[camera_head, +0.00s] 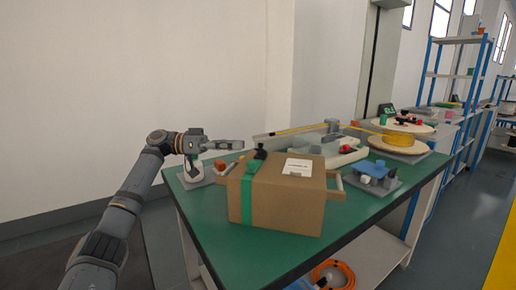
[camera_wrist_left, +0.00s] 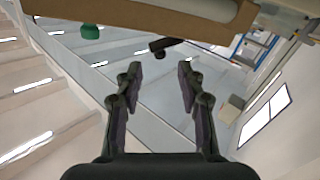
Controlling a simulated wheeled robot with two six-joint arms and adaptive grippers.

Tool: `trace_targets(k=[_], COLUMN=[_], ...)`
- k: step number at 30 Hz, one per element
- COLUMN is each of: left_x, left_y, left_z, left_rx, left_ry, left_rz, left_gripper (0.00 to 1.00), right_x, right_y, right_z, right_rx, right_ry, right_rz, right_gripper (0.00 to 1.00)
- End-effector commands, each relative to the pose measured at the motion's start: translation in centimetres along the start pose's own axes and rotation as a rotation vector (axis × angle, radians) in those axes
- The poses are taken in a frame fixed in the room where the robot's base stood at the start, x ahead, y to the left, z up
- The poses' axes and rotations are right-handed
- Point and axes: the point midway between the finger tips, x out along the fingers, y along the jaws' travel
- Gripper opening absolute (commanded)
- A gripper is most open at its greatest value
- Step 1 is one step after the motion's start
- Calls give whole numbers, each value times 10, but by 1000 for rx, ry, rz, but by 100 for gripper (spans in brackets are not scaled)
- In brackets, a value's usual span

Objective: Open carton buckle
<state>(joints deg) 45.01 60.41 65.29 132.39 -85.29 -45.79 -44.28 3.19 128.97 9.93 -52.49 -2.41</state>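The brown carton (camera_head: 300,208) stands on the green table (camera_head: 200,222), with a green strap (camera_head: 249,200) down its left part and a white label on top. A small black buckle (camera_head: 260,152) sits at the top end of the strap. My left gripper (camera_head: 243,145) is up and left of the buckle, apart from the carton, pointing right. In the left wrist view its two fingers (camera_wrist_left: 160,75) are spread with nothing between them. A small dark piece (camera_wrist_left: 165,45) shows beyond the fingertips; I cannot tell what it is. My right gripper is not in view.
A spool with yellow cable (camera_head: 399,138) stands at the table's far right. A grey fixture with blue and white parts (camera_head: 375,180) is right of the carton. A small orange part (camera_head: 220,165) lies left of it. The table's front left is clear.

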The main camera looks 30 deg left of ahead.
Motion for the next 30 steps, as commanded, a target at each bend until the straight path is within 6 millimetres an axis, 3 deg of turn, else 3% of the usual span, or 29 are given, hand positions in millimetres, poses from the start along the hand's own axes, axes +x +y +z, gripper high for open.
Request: trace_targets(k=[3,9,20,28,30], left_x=[26,55,62,62,62], left_y=[1,0,0,0,-1], left_z=[0,0,0,0,0], left_rx=[2,1,1,0,0], left_ry=[1,0,0,0,0], left_rz=[4,2,-1,-2,-2], left_gripper=[39,39,39,2,0], right_x=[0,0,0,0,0], right_y=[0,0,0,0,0], right_z=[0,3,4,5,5], right_rx=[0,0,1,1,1], right_ry=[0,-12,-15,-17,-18], right_rz=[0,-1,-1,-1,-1], right_gripper=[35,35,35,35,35])
